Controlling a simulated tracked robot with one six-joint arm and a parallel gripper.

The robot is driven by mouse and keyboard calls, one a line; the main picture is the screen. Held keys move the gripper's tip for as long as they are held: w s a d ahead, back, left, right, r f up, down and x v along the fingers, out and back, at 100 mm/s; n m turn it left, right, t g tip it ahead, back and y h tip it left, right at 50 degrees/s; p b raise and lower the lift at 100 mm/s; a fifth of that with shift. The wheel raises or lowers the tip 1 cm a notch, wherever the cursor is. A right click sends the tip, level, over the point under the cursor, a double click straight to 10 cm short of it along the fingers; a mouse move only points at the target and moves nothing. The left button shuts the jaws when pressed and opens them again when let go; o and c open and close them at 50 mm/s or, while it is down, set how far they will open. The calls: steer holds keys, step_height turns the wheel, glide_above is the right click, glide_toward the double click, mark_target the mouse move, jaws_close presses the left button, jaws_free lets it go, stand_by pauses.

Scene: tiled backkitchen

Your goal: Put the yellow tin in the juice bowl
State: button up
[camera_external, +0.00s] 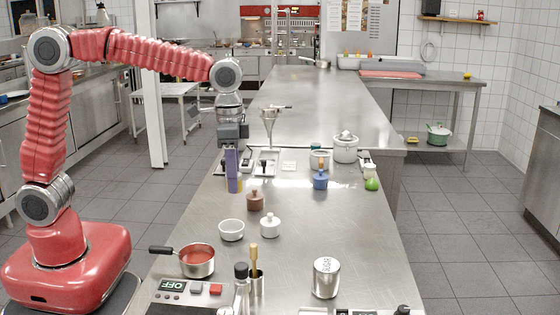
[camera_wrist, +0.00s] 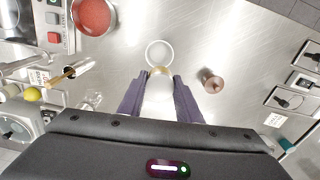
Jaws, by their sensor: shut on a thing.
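My gripper (camera_external: 233,184) hangs above the steel counter, with its purple fingers pointing down. In the wrist view the fingers are shut on a small pale thing with a yellow edge, the yellow tin (camera_wrist: 160,70). In the outside view the fingers hide most of it. The white bowl (camera_external: 231,230), which I take to be the juice bowl, stands on the counter nearer the outside camera than my gripper. The bowl also shows in the wrist view (camera_wrist: 158,43), just beyond the fingertips. I cannot make out its contents. The tin is apart from the bowl.
A saucepan of red liquid (camera_external: 197,260), a brush in a cup (camera_external: 256,284) and a sugar tin (camera_external: 326,278) stand nearer the camera. The counter's right middle is clear.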

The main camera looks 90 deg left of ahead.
steer(key=shift+s+d+f+m, duration=0.3)
steer(key=shift+s+f+m, duration=0.1)
steer(key=shift+s+f, duration=0.3)
steer(key=shift+w, duration=0.1)
steer(key=shift+f, duration=4.15)
steer(key=o, duration=1.1)
